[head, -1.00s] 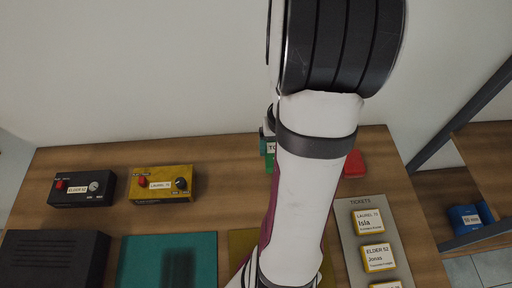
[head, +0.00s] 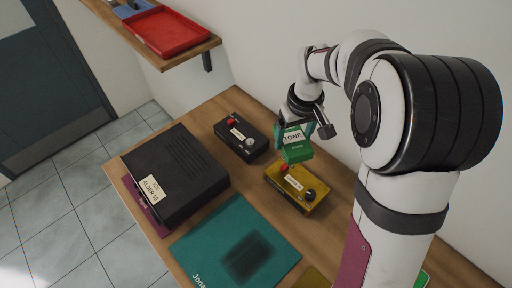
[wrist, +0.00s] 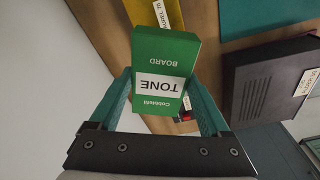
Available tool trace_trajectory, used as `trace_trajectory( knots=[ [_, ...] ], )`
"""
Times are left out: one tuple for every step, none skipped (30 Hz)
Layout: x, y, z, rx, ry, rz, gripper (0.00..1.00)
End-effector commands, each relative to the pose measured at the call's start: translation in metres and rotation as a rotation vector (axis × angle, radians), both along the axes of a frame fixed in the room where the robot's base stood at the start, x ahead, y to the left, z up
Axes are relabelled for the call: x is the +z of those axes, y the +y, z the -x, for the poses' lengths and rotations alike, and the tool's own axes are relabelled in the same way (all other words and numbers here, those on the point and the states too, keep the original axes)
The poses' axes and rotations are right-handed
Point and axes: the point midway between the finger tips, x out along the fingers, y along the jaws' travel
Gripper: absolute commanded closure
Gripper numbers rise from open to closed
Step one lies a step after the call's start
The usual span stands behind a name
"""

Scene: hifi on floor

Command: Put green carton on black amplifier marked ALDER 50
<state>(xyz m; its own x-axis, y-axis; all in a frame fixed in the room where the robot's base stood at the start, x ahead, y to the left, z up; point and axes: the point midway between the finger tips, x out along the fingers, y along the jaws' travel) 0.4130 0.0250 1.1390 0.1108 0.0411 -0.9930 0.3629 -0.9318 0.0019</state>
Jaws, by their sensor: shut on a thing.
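The green carton (head: 297,151), with a white label reading TONE, is held in my gripper (head: 306,130) above the bench. In the wrist view the carton (wrist: 165,58) sits between the two teal fingers of my gripper (wrist: 162,98). In the head view it hangs just behind the yellow pedal box; the gap below it is hard to judge. The black amplifier (head: 178,170) stands at the left of the bench, with a white label reading ALDER 50 on its front. Its top is bare. It also shows at the right of the wrist view (wrist: 262,82).
A black box (head: 241,137) with a red knob stands between amplifier and gripper. The yellow box (head: 291,187) is beside it. A teal mat (head: 219,228) with a dark patch lies in front. A red tray (head: 166,34) is on a wall shelf at upper left.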

Motion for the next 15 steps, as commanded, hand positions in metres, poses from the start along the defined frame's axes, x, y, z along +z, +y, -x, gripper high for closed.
trace_trajectory(
  knots=[
    [0.004, 0.035, -0.005, 0.089, -0.002, 0.001, 0.8],
    [0.007, 0.055, -0.005, 0.14, -0.002, 0.0, 0.8],
    [0.011, 0.08, -0.005, 0.2, -0.001, -0.001, 0.8],
    [0.013, 0.097, -0.004, 0.244, -0.002, -0.001, 0.8],
    [0.015, 0.112, -0.002, 0.282, -0.002, -0.002, 0.8],
    [0.017, 0.13, 0.0, 0.327, -0.002, -0.001, 0.8],
    [0.019, 0.142, 0.003, 0.355, -0.002, -0.001, 0.8],
    [0.021, 0.152, 0.005, 0.382, -0.003, -0.001, 0.8],
    [0.022, 0.164, 0.007, 0.41, -0.003, -0.002, 0.8],
    [0.023, 0.171, 0.01, 0.427, -0.001, -0.002, 0.8],
    [0.024, 0.176, 0.011, 0.439, -0.002, -0.002, 0.8],
    [0.024, 0.183, 0.013, 0.453, -0.001, -0.002, 0.8],
    [0.023, 0.187, 0.014, 0.46, -0.001, -0.002, 0.8],
    [0.02, 0.193, 0.015, 0.466, 0.0, -0.002, 0.8],
    [0.015, 0.203, 0.018, 0.468, 0.001, -0.002, 0.8]
  ],
)
